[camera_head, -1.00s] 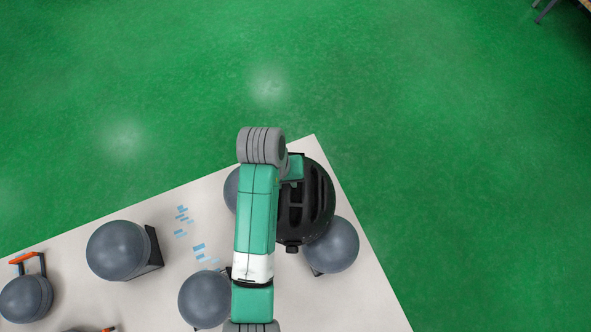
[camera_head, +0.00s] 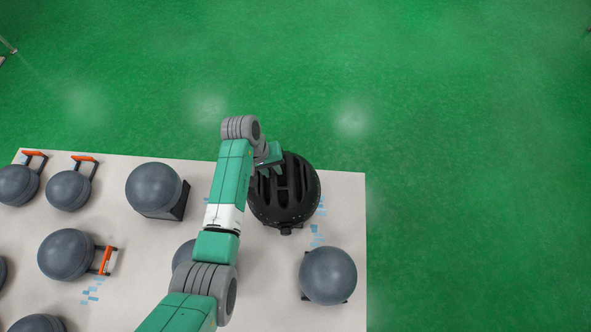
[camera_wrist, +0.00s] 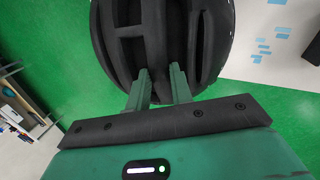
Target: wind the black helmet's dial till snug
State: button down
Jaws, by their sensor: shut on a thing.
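The black helmet (camera_head: 290,208) is near the table's far right corner in the head view, its vented shell facing up. It fills the upper middle of the wrist view (camera_wrist: 122,60). My gripper (camera_wrist: 161,75) is shut on a part of the helmet's shell, with a finger on each side of a rib. In the head view my arm hides part of the helmet's left edge. A small black nub (camera_head: 286,231) sticks out at the near rim; I cannot tell whether it is the dial. I cannot tell whether a headform is under the helmet.
Grey round headforms stand on the pale table (camera_head: 265,290): one (camera_head: 328,275) near the right edge, one (camera_head: 153,187) on a dark block, several further left. Some have orange-barred handles (camera_head: 106,260). The green floor beyond the table is clear.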

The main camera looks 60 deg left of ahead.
jog(key=shift+s+a+f+b, duration=0.1)
jog(key=shift+f+b, duration=0.35)
jog(key=shift+b, duration=0.05)
notch_tip(320, 180, down, 4)
jog(key=b, duration=0.4)
jog(key=shift+p, duration=0.45)
jog(key=shift+f+b, duration=0.4)
jog(key=shift+f, duration=0.15)
jog(key=c, duration=1.2)
grip_release()
jog(key=c, duration=0.3)
